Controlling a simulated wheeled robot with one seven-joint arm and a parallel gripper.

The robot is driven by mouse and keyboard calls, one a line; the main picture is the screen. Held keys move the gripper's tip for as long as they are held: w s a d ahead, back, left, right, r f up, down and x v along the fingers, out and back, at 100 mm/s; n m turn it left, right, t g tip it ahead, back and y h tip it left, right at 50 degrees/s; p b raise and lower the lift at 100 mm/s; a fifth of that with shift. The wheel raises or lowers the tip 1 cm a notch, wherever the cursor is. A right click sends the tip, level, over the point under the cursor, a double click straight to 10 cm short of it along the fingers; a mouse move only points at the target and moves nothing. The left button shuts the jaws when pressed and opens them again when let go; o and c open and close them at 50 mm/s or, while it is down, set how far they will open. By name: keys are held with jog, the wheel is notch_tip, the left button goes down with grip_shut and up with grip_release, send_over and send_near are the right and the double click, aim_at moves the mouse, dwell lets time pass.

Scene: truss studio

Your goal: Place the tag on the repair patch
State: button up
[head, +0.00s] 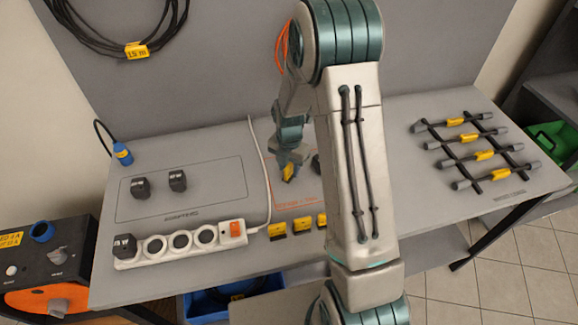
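My gripper (289,168) is over the orange-outlined area of the table, pointing down, partly hidden by my own arm. A yellow tag (288,174) shows between its fingertips, and the gripper looks shut on it. The repair patch (290,208) is the area with orange outline and orange lettering; my arm hides its right part. The held tag appears over this patch; whether it touches the table is unclear. A dark block (316,164), partly hidden by my arm, is at the patch's right. Several yellow-and-black tags (277,231) stand in a row in front of the patch.
A white power strip (180,243) with a black plug (125,246) lies at front left, its cord running back beside the patch. Two black plugs (177,180) sit in a grey outlined area. A rack of yellow-labelled bars (470,150) is at right. A blue connector (122,154) stands back left.

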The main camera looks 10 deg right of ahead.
aim_at(289, 165)
notch_tip(289, 165, up, 12)
jog(key=f+b, duration=0.1)
jog(key=s+r+m+t, duration=0.2)
jog(key=s+r+m, duration=0.4)
jog(key=s+m, duration=0.5)
jog(key=s+r+m+t, duration=0.1)
jog(key=s+r+m, duration=0.5)
jog(key=s+m, duration=0.5)
jog(key=m, duration=0.5)
jog(key=shift+r+t, duration=0.35)
jog(key=shift+t, duration=0.05)
